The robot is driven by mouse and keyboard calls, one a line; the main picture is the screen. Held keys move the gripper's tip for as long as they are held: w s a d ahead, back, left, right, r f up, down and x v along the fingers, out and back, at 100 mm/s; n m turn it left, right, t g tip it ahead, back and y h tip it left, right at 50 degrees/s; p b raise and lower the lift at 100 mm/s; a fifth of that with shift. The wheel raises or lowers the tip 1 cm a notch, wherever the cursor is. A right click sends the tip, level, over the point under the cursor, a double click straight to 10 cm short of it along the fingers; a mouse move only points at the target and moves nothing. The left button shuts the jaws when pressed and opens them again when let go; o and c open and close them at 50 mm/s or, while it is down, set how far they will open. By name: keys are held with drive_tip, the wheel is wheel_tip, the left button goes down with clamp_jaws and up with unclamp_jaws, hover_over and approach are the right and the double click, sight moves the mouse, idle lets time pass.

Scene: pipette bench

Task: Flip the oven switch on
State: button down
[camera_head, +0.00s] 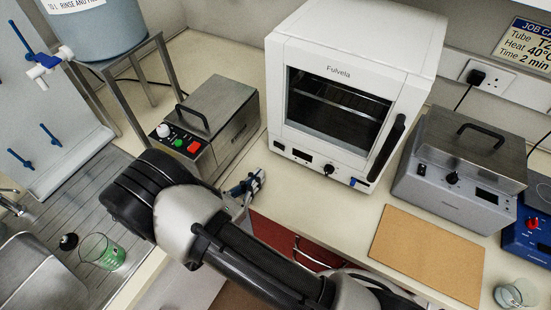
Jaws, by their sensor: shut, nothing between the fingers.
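The white oven (352,38) labelled Fulvela stands on the bench at the upper middle, with its dark glass door (335,112) shut. Its lower front strip carries a small dark part at the left end, a dark display (302,155), a black knob (328,169) and a small blue part (353,181) at the right end. Which is the switch, and its position, are too small to tell. My gripper (258,179) is shut and empty, in front of and below the oven's left front corner, apart from it. My arm hides part of the bench front.
A metal bath (233,107) with red and green controls stands left of the oven. A grey bath (451,178) stands right, behind a brown board (428,252). A glass beaker (515,293) is at the lower right.

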sight(284, 150)
drive_tip(key=b+x, duration=0.1)
drive_tip(key=x, duration=0.8)
drive_tip(key=shift+d, duration=0.1)
